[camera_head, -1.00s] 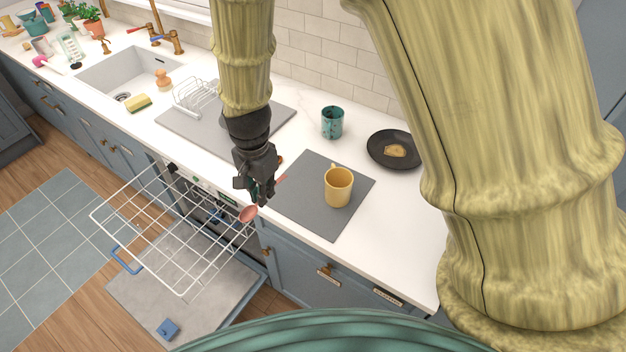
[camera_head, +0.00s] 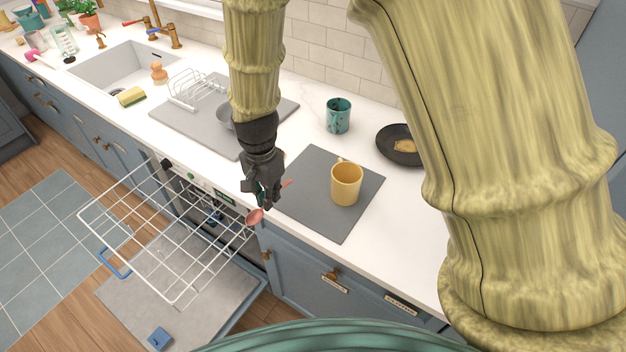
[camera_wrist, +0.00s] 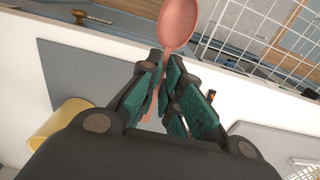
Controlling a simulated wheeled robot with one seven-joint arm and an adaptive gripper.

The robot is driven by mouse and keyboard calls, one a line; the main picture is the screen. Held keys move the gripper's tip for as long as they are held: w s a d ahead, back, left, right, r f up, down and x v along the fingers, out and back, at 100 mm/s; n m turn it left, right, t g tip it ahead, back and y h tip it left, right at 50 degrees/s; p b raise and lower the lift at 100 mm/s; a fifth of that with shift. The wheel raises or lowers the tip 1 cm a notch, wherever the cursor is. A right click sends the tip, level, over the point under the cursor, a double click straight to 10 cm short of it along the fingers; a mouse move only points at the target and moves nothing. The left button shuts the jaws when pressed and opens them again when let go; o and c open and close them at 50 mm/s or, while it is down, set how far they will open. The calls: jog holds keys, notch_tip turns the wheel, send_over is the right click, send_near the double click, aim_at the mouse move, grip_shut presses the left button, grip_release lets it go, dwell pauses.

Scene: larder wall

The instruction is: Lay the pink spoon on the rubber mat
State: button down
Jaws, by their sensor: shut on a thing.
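The pink spoon (camera_head: 255,215) is held in my gripper (camera_head: 268,204), which is shut on its handle. In the wrist view the spoon's bowl (camera_wrist: 178,22) points away beyond the fingertips (camera_wrist: 172,92), and its handle runs back between the green finger pads. The spoon hangs near the counter's front edge, its bowl toward the open dishwasher. The grey rubber mat (camera_head: 315,215) lies on the white counter just right of my gripper. A yellow mug (camera_head: 346,184) stands on the mat's right part. The mat (camera_wrist: 75,75) and mug (camera_wrist: 62,122) also show in the wrist view.
A dishwasher stands open with its wire rack (camera_head: 160,235) pulled out below the gripper. A grey drying mat (camera_head: 190,128) bears a dish rack and grey bowl (camera_head: 224,117).

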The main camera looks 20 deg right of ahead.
jog(key=p, duration=0.5)
send_over(304, 180)
jog(key=shift+a+f, duration=0.1)
jog(key=shift+f, duration=0.65)
jog(key=shift+f+p, duration=1)
jog(key=shift+f, duration=0.7)
jog(key=shift+f, duration=0.15)
jog(key=c, duration=1.6)
grip_release()
notch_tip(304, 180, up, 12)
jog(key=b, duration=0.4)
jog(key=shift+r+b, duration=0.2)
jog(key=shift+b, duration=0.2)
